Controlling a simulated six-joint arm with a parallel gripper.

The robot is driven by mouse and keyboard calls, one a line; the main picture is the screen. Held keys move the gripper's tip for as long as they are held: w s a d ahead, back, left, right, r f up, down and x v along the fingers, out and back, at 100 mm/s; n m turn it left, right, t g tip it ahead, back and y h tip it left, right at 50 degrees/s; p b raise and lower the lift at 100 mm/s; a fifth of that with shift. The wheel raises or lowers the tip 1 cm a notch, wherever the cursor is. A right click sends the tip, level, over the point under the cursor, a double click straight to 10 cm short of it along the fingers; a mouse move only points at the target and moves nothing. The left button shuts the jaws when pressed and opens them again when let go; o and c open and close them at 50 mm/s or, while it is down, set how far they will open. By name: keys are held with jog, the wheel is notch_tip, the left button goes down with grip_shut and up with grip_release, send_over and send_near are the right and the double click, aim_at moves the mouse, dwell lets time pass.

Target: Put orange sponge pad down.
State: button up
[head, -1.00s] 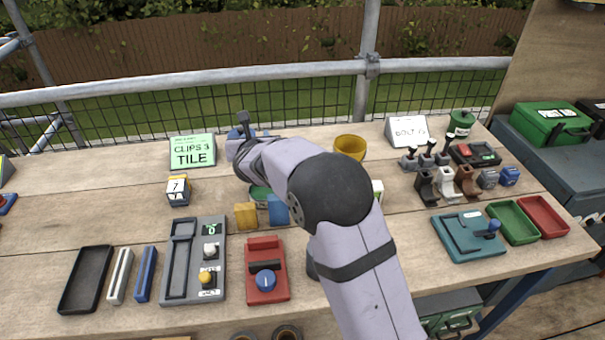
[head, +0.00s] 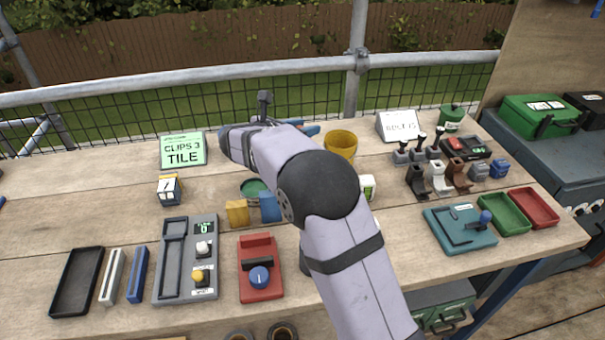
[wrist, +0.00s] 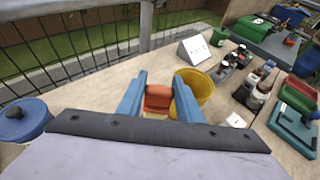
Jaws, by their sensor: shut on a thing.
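The orange sponge pad (wrist: 158,98) is between the two blue fingers of my gripper (wrist: 159,92) in the wrist view. The fingers are shut on it. The yellow bowl (wrist: 200,88) stands just right of the pad in that view. In the head view my gripper (head: 308,130) shows only as a bit of blue finger behind my arm, left of the yellow bowl (head: 341,143). The pad cannot be made out there. Its height above the bench is hard to tell.
A green "CLIPS 3 TILE" sign (head: 183,149) stands at the back left, and a white sign (head: 398,126) at the back right. A blue pot (wrist: 22,120) is left in the wrist view. Railing and mesh (head: 240,110) run behind the bench. Bare wood lies left of centre.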

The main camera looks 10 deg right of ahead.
jog(key=shift+f, duration=5)
jog(key=shift+f, duration=0.2)
jog(key=o, duration=1)
jog(key=shift+o, duration=0.2)
jog(key=shift+r, duration=0.15)
